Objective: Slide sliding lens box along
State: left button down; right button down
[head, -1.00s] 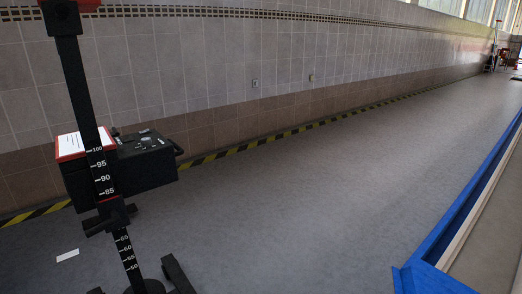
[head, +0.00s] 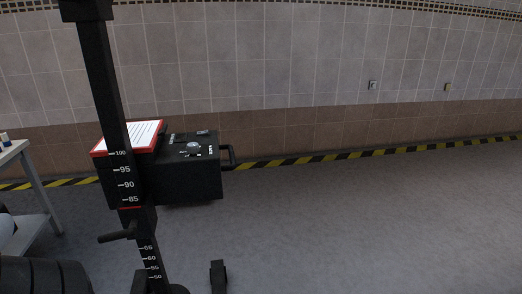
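The lens box (head: 185,180) is a black box on a dark upright post (head: 103,95) with a white number scale, at the left of the head view. A dark handle (head: 230,158) sticks out from its right side. Its top carries a knob and a white sheet in a red frame (head: 133,138). The post hides part of the box's left side. A short dark lever (head: 122,237) sits on the post below the box. Neither of my grippers is in view.
A table (head: 22,165) and stacked dark tyres (head: 45,275) stand at the left edge. A dark wheeled foot (head: 219,277) is on the floor by the post. A tiled wall with a yellow-black floor stripe (head: 330,157) runs behind. The grey floor at right is clear.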

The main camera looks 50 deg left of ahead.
aim_at(169, 174)
jog(key=i, duration=1.15)
jog(key=u, duration=2.5)
jog(key=k, duration=0.5)
jog(key=u, duration=1.15)
jog(key=i, duration=0.6)
jog(key=z, duration=0.45)
